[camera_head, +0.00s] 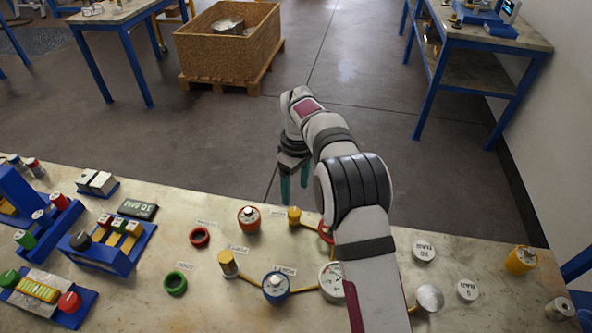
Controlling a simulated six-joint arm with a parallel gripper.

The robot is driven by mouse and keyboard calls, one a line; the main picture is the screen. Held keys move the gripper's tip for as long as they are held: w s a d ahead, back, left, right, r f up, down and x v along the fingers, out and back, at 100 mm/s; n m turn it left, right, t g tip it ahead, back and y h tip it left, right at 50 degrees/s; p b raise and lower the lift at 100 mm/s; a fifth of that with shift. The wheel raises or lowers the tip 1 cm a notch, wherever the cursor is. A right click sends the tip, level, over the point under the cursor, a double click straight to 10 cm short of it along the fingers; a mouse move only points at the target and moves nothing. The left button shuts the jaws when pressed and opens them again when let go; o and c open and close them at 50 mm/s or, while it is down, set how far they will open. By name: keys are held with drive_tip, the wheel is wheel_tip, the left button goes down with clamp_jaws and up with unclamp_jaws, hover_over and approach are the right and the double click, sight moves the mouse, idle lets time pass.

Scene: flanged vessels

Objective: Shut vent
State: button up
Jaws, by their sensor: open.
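My gripper (294,194) is open and empty. Its two teal fingers point down past the bench's far edge, behind the vessels. An orange-red capped vessel (249,219) and a blue capped vessel (275,288) stand on the bench (130,285). A small yellow fitting (294,215) has a yellow bar leading right toward a red ring (325,232), partly behind my arm. A brass-yellow fitting (228,264) has a bar toward the blue vessel. A white round part (330,281) is partly hidden by my arm. The small labels are unreadable, so I cannot tell which part is the vent.
A loose red ring (199,237) and green ring (175,283) lie left of the vessels. Blue racks (118,255) fill the bench's left end. White discs (424,251), a silver knob (430,297) and a yellow container (521,260) stand right of my arm.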

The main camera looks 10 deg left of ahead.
wheel_tip(320, 180, up, 8)
drive_tip(key=shift+w+f, duration=0.15)
drive_tip(key=shift+d, duration=0.15)
drive_tip(key=s+d+r+m, duration=0.5)
drive_tip(key=s+d, duration=0.1)
drive_tip(key=s, duration=0.2)
drive_tip(key=s+d+r+m, duration=0.4)
drive_tip(key=s+d, duration=0.3)
drive_tip(key=s+d+f+m, duration=0.1)
drive_tip(key=s+f+m, duration=0.1)
drive_tip(key=s, duration=0.4)
drive_tip(key=s+d+f+m+y, duration=0.1)
drive_tip(key=s+d+f+m, duration=0.1)
drive_tip(key=s+m, duration=0.2)
drive_tip(key=s+d+f+m, duration=0.1)
drive_tip(key=s+f+m, duration=0.1)
drive_tip(key=s, duration=0.8)
drive_tip(key=shift+s+d+f+m+y, duration=0.15)
drive_tip(key=shift+s+d+m+y, duration=0.15)
drive_tip(key=shift+m, duration=0.4)
